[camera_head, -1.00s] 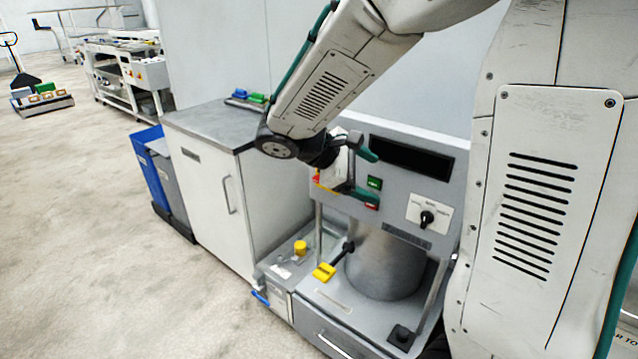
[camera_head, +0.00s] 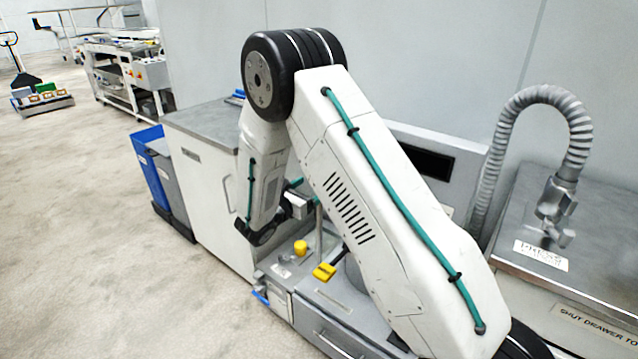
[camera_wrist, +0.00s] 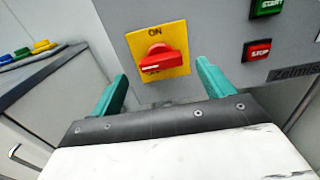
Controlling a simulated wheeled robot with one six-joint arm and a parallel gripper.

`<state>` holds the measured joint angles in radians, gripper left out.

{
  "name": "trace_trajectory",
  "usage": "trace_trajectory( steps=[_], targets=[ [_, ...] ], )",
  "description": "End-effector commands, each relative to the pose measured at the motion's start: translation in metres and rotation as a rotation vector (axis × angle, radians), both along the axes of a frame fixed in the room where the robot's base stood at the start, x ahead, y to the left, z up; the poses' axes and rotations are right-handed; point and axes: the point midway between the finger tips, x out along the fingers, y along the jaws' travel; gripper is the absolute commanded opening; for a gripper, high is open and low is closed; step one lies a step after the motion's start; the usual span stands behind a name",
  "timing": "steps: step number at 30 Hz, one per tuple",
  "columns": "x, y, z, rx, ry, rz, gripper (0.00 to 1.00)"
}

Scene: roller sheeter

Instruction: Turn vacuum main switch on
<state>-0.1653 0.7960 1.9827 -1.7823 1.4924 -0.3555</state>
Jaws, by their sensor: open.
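The vacuum main switch is a red rotary knob (camera_wrist: 154,58) on a yellow plate (camera_wrist: 177,36) marked "ON" at its top edge, on the grey machine panel in the wrist view. The knob's handle lies roughly horizontal. My gripper (camera_wrist: 162,88) is open, with its two green fingers on either side of the knob and plate in the picture. No contact with the knob shows. In the head view my arm hides the switch and most of the panel, and my gripper (camera_head: 297,192) shows only in part beside the arm.
Right of the switch are a green START button (camera_wrist: 268,7) and a red STOP button (camera_wrist: 257,50). A cabinet (camera_head: 205,185) stands left of the machine. A yellow-handled lever (camera_head: 324,271) sits below the panel. A bench with a flexible hose (camera_head: 575,130) stands right.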

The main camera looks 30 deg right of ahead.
Motion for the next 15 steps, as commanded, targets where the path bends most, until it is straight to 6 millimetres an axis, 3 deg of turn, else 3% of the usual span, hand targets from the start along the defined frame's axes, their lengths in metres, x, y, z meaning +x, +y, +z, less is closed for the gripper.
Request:
trace_trajectory(
  steps=[6, 15],
  targets=[
    [0.012, -0.032, 0.000, 0.001, -0.001, -0.003, 0.80],
    [0.017, -0.044, 0.000, 0.001, -0.001, -0.002, 0.80]
  ],
)
